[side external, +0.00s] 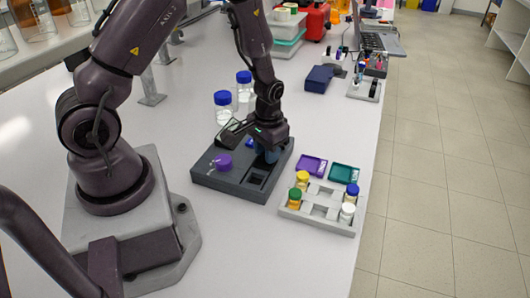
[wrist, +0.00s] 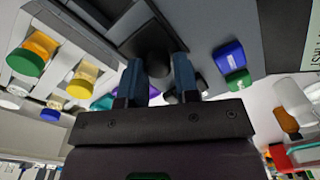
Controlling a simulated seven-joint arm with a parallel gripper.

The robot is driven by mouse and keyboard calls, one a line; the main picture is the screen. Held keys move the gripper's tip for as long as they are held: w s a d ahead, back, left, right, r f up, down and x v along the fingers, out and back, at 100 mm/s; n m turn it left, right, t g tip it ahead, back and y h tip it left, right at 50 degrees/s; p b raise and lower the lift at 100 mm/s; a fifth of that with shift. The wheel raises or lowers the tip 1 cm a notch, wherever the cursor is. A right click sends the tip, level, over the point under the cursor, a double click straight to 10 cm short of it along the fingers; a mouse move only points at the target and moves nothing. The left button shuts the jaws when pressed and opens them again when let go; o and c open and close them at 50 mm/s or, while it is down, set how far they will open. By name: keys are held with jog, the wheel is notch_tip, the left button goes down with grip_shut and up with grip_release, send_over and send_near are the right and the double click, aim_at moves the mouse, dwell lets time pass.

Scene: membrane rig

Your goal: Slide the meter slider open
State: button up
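The dark grey rig box (side external: 208,183) lies on the white bench under my gripper. Its top carries a purple knob and a dark square recess (side external: 257,178). My gripper (side external: 268,156) points down at the box's right part, its blue fingers low at the top face. In the wrist view, my two fingers (wrist: 157,66) stand apart, with a dark rounded knob (wrist: 157,50) between their tips; it looks like the slider's handle. I cannot tell whether the fingers press on it. My gripper hides this part in the side view.
A light grey rack (side external: 322,217) with several coloured-cap vials stands right of the box, with purple (side external: 312,165) and teal (side external: 344,173) trays behind it. Two blue-capped bottles (side external: 223,107) stand behind the box. The bench in front of the box is clear.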

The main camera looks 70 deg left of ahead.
aim_at(261, 166)
jog(key=o, duration=0.3)
notch_tip(261, 166, up, 13)
jog(key=shift+d, duration=0.15)
dwell(0.4)
jog(key=s+d+r+m+t, duration=0.1)
jog(key=s+d+r+t, duration=0.1)
jog(key=s+d+r, duration=0.1)
jog(key=s+d+r+m+t, duration=0.1)
jog(key=s+d+r, duration=0.2)
jog(key=s+r, duration=0.2)
jog(key=s+d+r+m+t, duration=0.1)
jog(key=s+d+r+t, duration=0.1)
jog(key=r, duration=0.7)
jog(key=shift+s+d+m+t, duration=0.15)
jog(key=shift+s+d, duration=0.15)
jog(key=shift+s, duration=0.3)
jog(key=shift+s+d+m+t, duration=0.15)
jog(key=shift+s+d, duration=0.15)
jog(key=shift+s, duration=0.3)
